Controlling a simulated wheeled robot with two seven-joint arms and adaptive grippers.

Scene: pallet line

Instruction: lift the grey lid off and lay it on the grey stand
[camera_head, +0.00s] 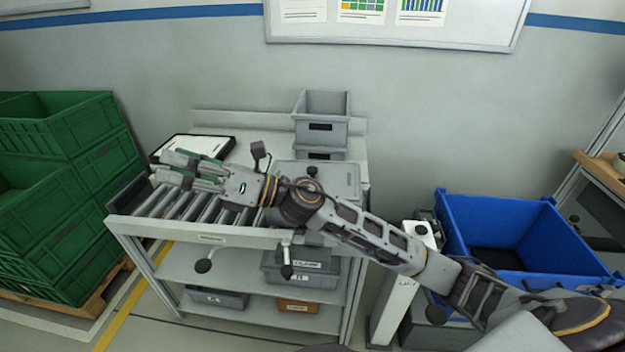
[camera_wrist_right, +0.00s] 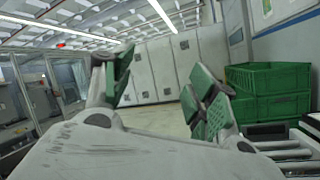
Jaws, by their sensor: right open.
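A flat grey lid (camera_head: 342,178) with a black knob (camera_head: 312,171) lies at the right end of the roller table, partly behind my right arm. What bears it is mostly hidden. I cannot clearly make out the grey stand. My right gripper (camera_head: 176,170) is open and empty above the left part of the rollers, well to the left of the lid. In the right wrist view its two green-padded fingers (camera_wrist_right: 160,88) are spread, with nothing between them. My left gripper is not in view.
A flat black-edged piece with a pale top (camera_head: 200,146) lies at the table's back left. Stacked grey bins (camera_head: 321,127) stand at the back. Green crates (camera_head: 70,130) are at the left, a blue crate (camera_head: 520,225) at the right. Lower shelves hold bins.

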